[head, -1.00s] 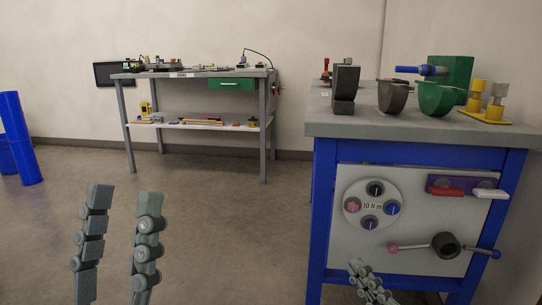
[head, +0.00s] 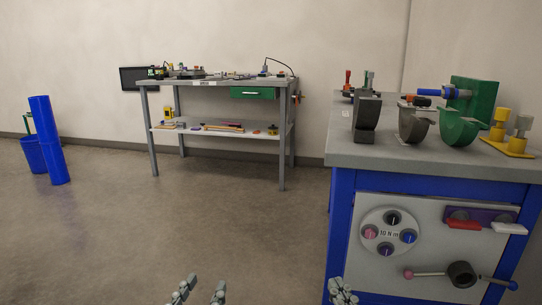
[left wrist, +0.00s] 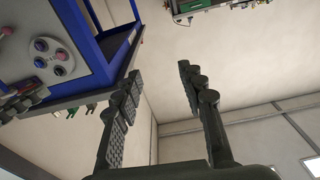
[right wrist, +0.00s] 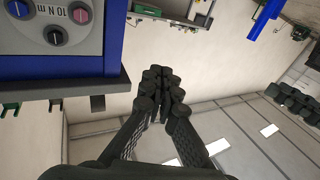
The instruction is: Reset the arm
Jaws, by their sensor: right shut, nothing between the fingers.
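My left gripper (head: 200,292) is low at the bottom of the head view, with two separate grey fingertips and nothing between them. The left wrist view shows its fingers (left wrist: 155,95) apart and empty. My right gripper (head: 341,292) is at the bottom of the head view, in front of the blue cart (head: 340,230). In the right wrist view its fingertips (right wrist: 160,90) are together with nothing held. Most of both arms is out of the head view.
The cart's front panel (head: 365,270) has several knobs and a lever with a dark hub (head: 461,274). Clamps and a green block (head: 475,100) stand on its grey top. A workbench (head: 215,81) is at the back, and a blue pipe (head: 48,140) stands at left. Open floor lies between.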

